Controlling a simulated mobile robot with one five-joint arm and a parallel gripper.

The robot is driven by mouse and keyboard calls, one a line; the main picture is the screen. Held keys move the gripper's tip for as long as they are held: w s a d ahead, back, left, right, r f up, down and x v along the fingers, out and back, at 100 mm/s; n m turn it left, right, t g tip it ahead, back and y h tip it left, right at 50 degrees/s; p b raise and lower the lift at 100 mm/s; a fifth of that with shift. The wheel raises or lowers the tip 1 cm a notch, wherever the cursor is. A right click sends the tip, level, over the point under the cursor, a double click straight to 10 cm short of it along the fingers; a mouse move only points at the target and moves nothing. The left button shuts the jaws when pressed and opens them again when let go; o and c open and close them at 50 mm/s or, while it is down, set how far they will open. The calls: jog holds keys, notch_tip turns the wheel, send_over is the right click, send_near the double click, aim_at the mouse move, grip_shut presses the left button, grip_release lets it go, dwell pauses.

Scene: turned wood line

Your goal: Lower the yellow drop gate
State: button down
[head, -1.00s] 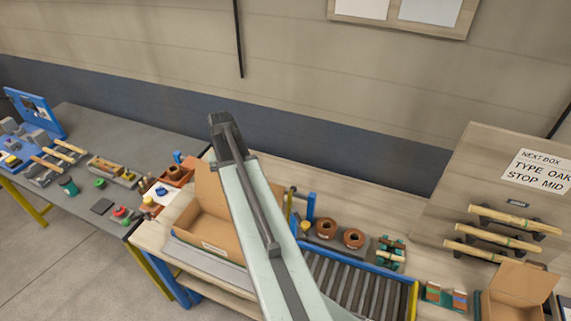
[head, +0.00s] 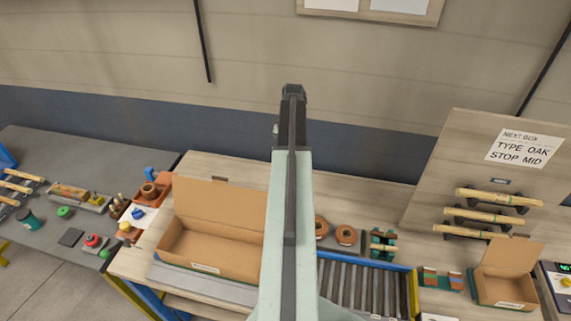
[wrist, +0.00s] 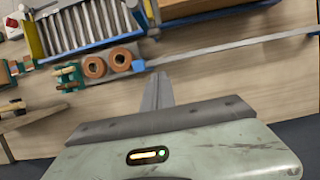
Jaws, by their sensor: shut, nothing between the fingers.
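A yellow upright piece (head: 412,294) stands at the right end of the roller conveyor (head: 362,288) in the head view. It also shows at the upper left of the wrist view (wrist: 32,40). A second small yellow piece (wrist: 149,10) shows at the conveyor's other end in the wrist view. I cannot tell for sure which is the drop gate. My gripper (head: 293,90) is raised, shut and empty, apart from both pieces. It also shows in the wrist view (wrist: 158,90). My arm hides the conveyor's left end in the head view.
An open cardboard box (head: 215,245) stands left of my arm. Brown rings (head: 346,236) sit behind the conveyor. A sign board (head: 470,160) with turned wood pieces and a smaller box (head: 505,285) stand at right. A grey table (head: 90,180) is at left.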

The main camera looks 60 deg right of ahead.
jog(key=s+a+f+b, duration=0.1)
jog(key=a+f+b, duration=0.4)
jog(key=a+f, duration=0.1)
jog(key=shift+s+f+b, duration=0.35)
jog(key=shift+f, duration=0.1)
